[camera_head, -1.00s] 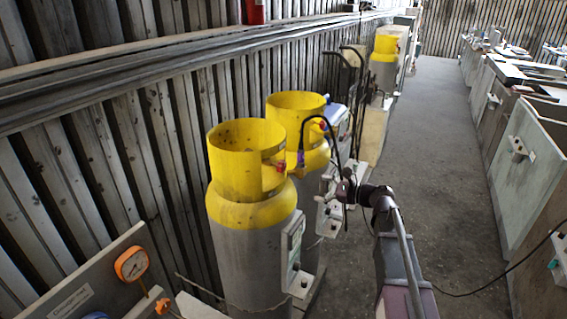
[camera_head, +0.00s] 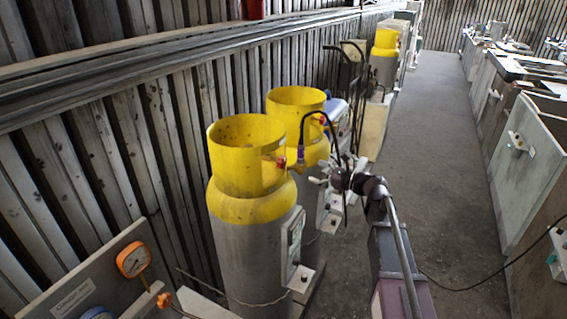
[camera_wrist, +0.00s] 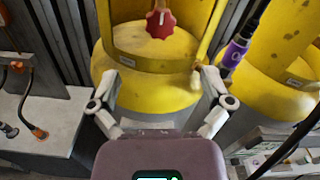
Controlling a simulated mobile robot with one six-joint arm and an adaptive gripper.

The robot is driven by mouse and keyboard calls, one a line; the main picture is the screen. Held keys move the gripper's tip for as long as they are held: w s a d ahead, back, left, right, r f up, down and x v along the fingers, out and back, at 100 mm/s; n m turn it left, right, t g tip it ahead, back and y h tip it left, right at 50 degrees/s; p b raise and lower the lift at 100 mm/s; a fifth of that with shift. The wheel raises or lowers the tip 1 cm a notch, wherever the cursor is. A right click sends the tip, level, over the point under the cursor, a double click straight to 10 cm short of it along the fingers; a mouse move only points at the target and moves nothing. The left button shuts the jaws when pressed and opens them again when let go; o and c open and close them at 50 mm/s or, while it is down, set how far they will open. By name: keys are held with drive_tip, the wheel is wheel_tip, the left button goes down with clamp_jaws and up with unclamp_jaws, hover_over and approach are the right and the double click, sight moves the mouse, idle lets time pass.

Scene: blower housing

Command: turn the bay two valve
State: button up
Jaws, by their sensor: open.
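A red valve knob (camera_wrist: 160,24) sits in the collar opening of a yellow-topped gas cylinder (camera_wrist: 150,88) in the wrist view. In the head view this looks like the nearer cylinder (camera_head: 255,262), with its red knob (camera_head: 281,162) at the collar's right side. My gripper (camera_wrist: 158,75) is open and empty, its fingers spread before the cylinder's shoulder, below the knob in the picture. In the head view my gripper (camera_head: 325,178) is right of the cylinders. I cannot read any bay number.
A second yellow-topped cylinder (camera_wrist: 272,55) stands to the right, with a purple hose connector (camera_wrist: 235,52) and black hose near my right finger. A bench with an orange gauge (camera_head: 134,259) is at the lower left. The aisle floor (camera_head: 440,160) is clear.

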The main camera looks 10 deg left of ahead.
sight(284, 162)
drive_tip(key=x, duration=1.2)
drive_tip(key=shift+d, duration=0.1)
drive_tip(key=c, duration=1.1)
